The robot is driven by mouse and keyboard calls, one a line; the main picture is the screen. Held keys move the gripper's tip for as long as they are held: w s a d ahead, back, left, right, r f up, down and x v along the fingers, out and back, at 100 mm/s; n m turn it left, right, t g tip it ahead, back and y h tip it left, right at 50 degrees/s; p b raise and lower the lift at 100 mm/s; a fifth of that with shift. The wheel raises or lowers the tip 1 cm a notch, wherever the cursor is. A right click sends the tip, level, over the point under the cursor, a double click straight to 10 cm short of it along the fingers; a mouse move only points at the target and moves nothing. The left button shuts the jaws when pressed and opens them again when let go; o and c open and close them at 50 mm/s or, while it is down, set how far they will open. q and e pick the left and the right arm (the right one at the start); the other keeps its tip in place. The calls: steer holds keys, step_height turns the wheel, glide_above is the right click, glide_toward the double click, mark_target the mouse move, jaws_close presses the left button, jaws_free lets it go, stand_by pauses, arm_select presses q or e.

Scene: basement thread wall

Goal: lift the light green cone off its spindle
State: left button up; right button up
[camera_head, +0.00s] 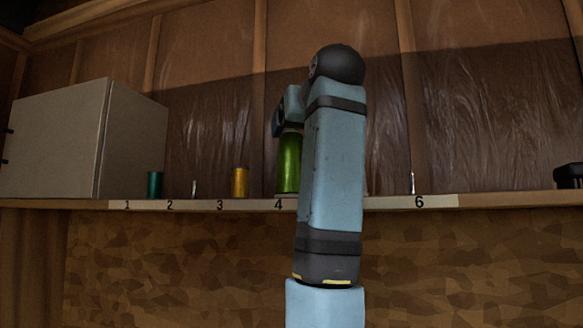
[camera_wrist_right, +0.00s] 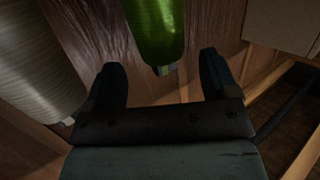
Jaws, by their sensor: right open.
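The green cone (camera_head: 289,163) stands upright on the shelf above label 4 in the head view, its right side close to my arm. In the right wrist view the green cone (camera_wrist_right: 156,28) hangs down from the top edge, with a small grey tip at its near end. My right gripper (camera_wrist_right: 161,68) is open, with one finger on each side of that end and a visible gap to both. In the head view most of the right gripper is hidden behind my arm, near the cone's top. My left gripper is not in view.
A pale grey cone (camera_wrist_right: 36,75) is close on the left in the right wrist view. On the shelf edge (camera_head: 440,201) stand a teal spool (camera_head: 154,185), a yellow spool (camera_head: 240,182) and bare spindles (camera_head: 194,188). A beige box (camera_head: 60,140) is at left. My arm hides label 5.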

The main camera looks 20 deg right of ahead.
mark_target(295, 135)
steer(key=w, duration=0.2)
steer(key=w+f, duration=0.1)
steer(key=shift+w+a+f+p, duration=0.1)
steer(key=shift+w+p, duration=0.2)
steer(key=shift+w, duration=0.1)
steer(key=shift+w+f, duration=0.1)
steer(key=shift+w, duration=0.25)
steer(key=shift+s, duration=0.1)
steer(key=shift+c, duration=0.3)
steer(key=c, duration=1.3)
step_height(295, 135, up, 20)
steer(key=p, duration=0.3)
